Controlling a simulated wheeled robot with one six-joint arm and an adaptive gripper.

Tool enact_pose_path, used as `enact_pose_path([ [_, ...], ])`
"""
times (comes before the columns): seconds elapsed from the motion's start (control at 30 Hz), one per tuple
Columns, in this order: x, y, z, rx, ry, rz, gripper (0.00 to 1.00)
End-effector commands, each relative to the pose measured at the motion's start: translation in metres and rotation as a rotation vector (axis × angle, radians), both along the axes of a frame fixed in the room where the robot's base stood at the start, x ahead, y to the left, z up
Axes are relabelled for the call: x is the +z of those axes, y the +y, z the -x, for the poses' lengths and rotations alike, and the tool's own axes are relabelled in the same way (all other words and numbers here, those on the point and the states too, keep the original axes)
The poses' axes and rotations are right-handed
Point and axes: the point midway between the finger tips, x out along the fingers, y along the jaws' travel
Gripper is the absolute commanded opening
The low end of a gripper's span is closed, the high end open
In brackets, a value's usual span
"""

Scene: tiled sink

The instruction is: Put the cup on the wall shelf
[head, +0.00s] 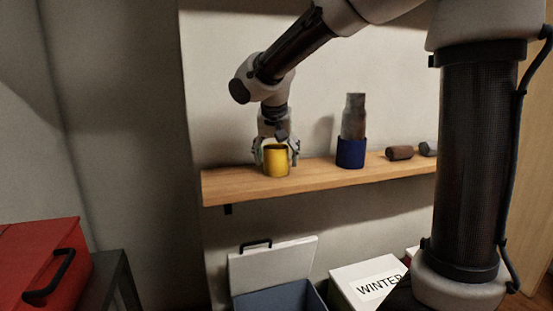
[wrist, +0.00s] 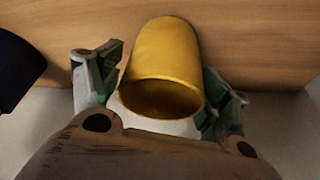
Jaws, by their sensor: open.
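The yellow cup (head: 276,161) stands upright on the wooden wall shelf (head: 330,183), near its left end. In the wrist view the cup (wrist: 165,60) is between the two fingers, with its dark opening toward the camera and the shelf surface (wrist: 240,35) behind it. In the wrist view my gripper (wrist: 160,85) is open, with a gap showing beside the fingers. Whether either finger touches the cup is hard to tell.
A dark blue container (head: 351,153) with a grey bottle-like object (head: 354,116) stands right of the cup. A brown cylinder (head: 399,153) lies further right. Below are an open box (head: 280,297) and a white box labelled WINTER (head: 368,284). A red case (head: 40,265) is at left.

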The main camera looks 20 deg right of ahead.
Motion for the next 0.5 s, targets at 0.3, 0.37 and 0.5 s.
enact_pose_path([
  [0.3, 0.065, 0.011, 0.023, 0.003, -0.007, -0.003, 0.77],
  [0.37, 0.075, 0.013, 0.028, 0.004, -0.005, -0.002, 0.77],
  [0.5, 0.095, 0.016, 0.036, 0.002, -0.004, -0.002, 0.77],
])
